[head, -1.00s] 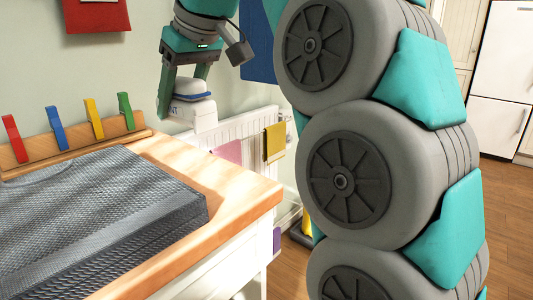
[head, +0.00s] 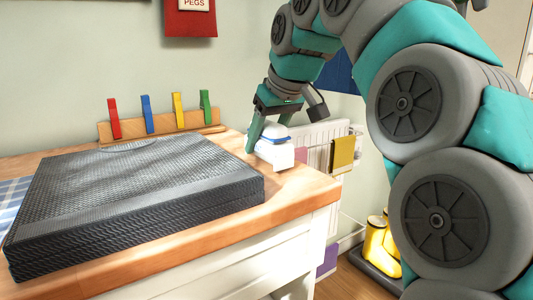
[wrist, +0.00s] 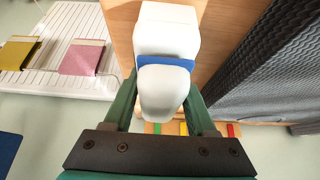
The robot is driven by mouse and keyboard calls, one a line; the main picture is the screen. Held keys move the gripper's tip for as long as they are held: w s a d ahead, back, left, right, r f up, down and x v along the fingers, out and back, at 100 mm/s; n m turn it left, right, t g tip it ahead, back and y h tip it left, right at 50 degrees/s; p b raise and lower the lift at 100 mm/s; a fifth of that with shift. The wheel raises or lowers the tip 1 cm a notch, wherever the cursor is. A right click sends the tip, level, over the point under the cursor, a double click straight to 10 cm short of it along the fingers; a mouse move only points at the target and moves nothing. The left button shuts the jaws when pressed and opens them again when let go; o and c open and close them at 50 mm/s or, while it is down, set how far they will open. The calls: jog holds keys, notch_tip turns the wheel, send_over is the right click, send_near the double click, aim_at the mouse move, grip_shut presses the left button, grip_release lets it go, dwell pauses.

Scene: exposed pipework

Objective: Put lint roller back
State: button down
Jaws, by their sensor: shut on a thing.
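The lint roller is a white body with a blue band (head: 275,152), at the back right corner of the wooden table (head: 305,190). My gripper (head: 268,136) is shut on it from above, one finger on each side. In the wrist view the white lint roller (wrist: 168,35) sits between the fingers of my gripper (wrist: 163,92), its rounded end towards the palm and its blocky end over the wood. Whether its lower end touches the tabletop or hangs just above it, I cannot tell.
A large dark textured block (head: 130,190) fills most of the table, left of the lint roller. A wooden rail with several coloured pegs (head: 178,112) stands behind. A radiator (head: 318,140) with cloths is on the wall to the right. Yellow boots (head: 378,240) stand on the floor.

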jog(key=shift+f, duration=0.15)
jog(key=shift+f, duration=0.1)
jog(key=shift+c, duration=1)
grip_release()
jog(key=p+v, duration=0.3)
jog(key=v, duration=0.7)
jog(key=shift+r+p, duration=0.3)
jog(key=shift+p+v, duration=0.55)
jog(key=shift+v, duration=0.25)
